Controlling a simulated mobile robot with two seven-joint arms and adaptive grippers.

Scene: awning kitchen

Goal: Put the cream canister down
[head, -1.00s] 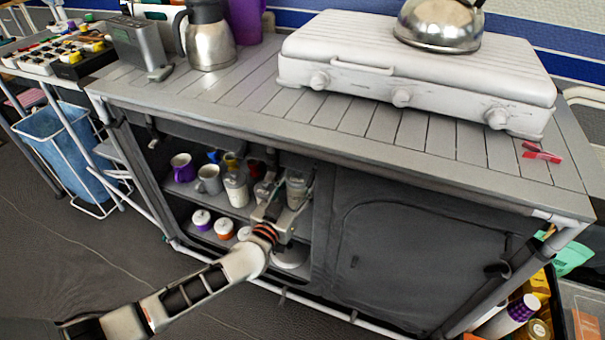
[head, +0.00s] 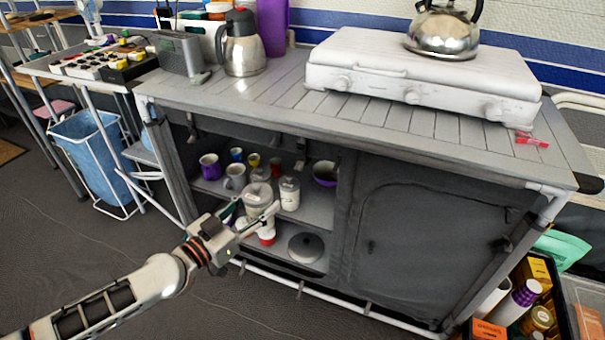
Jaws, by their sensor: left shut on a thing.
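A cream canister (head: 258,197) with a pale lid stands upright between the fingers of my left gripper (head: 252,214). The gripper is shut on it, in front of the open side of the cabinet (head: 345,215). The fingers cover the canister's lower part. A similar light canister (head: 289,194) stands on the upper shelf just to the right of the held one. My right gripper is not in view.
A purple mug (head: 209,167), a grey mug (head: 235,177) and a bowl (head: 325,173) stand on the upper shelf. A dark lidded pot (head: 306,247) is below. The slatted countertop (head: 285,98) has free room between the jug (head: 242,45) and the stove (head: 420,85).

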